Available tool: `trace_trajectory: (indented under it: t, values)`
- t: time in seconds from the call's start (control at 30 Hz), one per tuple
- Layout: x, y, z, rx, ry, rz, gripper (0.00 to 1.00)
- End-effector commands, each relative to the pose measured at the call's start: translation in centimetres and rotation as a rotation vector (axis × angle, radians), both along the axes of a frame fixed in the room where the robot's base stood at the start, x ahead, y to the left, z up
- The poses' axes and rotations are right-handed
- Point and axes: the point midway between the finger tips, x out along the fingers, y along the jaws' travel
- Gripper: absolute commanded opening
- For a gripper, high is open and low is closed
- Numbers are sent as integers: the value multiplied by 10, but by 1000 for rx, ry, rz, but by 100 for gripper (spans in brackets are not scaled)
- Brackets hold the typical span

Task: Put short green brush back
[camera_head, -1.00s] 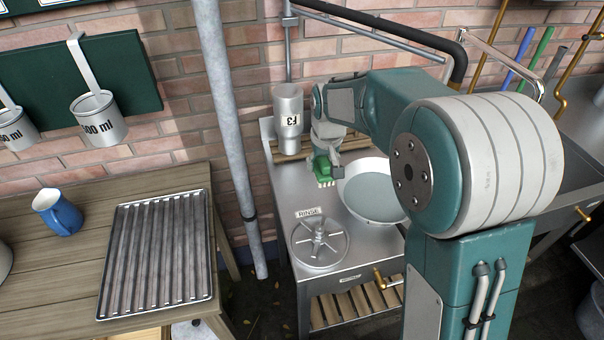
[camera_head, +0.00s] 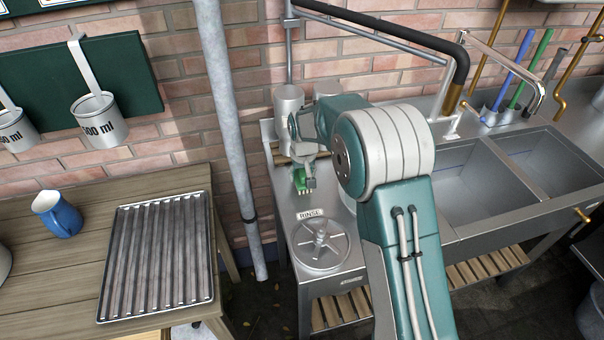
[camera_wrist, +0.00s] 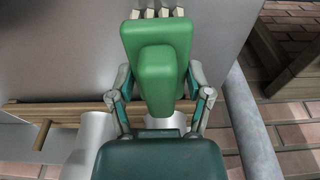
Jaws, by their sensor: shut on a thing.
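The short green brush (camera_head: 300,180) is in my gripper (camera_head: 306,172), at the back left of the steel sink unit near the metal cups. In the wrist view the brush (camera_wrist: 158,42) shows its green back and block-like handle, with pale bristles at its far end. The two fingers of my gripper (camera_wrist: 160,92) close on it from both sides. The brush appears to be held above the steel top; I cannot tell whether it touches. A green-handled tool (camera_head: 530,68) and a blue-handled one (camera_head: 514,72) stand in holders at the back right.
A steel cup (camera_head: 288,108) stands at the back left corner by a wooden rail (camera_wrist: 60,110). The rinse wheel (camera_head: 320,246) lies in front. A grey pipe (camera_head: 228,130) rises left of the unit. Two sink basins (camera_head: 475,185) lie right, partly behind my arm.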

Motion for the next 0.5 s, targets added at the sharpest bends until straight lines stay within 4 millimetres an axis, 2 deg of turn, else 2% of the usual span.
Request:
trace_trajectory:
  t: [0.2,0.23,0.27,0.3,0.5]
  values:
    - [0,-1,-1,1,0,-1,13]
    - [0,-1,-1,1,0,-1,78]
    - [0,-1,0,1,-1,-1,91]
    - [0,-1,0,1,0,-1,99]
    - [0,-1,0,1,0,-1,99]
